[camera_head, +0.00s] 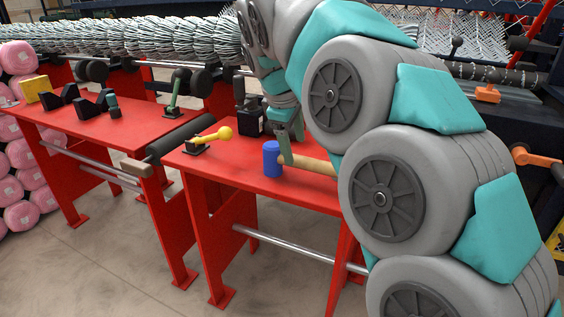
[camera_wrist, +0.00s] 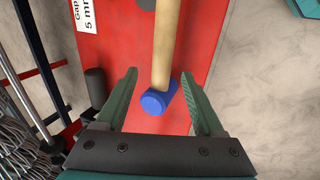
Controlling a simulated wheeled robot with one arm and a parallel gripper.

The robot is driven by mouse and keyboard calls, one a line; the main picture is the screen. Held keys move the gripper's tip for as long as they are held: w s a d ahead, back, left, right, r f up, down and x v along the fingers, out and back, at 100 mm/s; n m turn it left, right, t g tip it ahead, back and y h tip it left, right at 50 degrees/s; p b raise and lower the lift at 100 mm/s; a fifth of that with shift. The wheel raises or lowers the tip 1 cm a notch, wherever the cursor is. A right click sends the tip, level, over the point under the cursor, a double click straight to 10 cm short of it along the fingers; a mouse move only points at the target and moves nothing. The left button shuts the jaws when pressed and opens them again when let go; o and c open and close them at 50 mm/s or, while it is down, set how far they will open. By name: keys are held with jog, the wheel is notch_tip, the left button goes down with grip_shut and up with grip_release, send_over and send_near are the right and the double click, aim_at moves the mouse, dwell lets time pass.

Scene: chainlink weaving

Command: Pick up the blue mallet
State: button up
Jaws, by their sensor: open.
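The blue mallet (camera_head: 271,159) lies on the red table (camera_head: 230,176), with its blue head near the front edge and its wooden handle (camera_head: 316,165) running right until my arm hides it. My gripper (camera_head: 292,148) is right at the mallet, at the handle close to the head. In the wrist view the blue head (camera_wrist: 158,101) and handle (camera_wrist: 166,45) lie between the two green fingers of my open gripper (camera_wrist: 160,80), nearer the right finger. I cannot tell whether that finger touches the mallet.
A dark roller (camera_head: 180,138) lies to the left. Another red table (camera_head: 95,127) holds black blocks and a yellow block (camera_head: 38,86). Wire coils (camera_head: 130,40) line the back.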

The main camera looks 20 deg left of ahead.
aim_at(296, 158)
jog(key=shift+x, duration=3.05)
jog(key=shift+s, duration=0.15)
grip_shut()
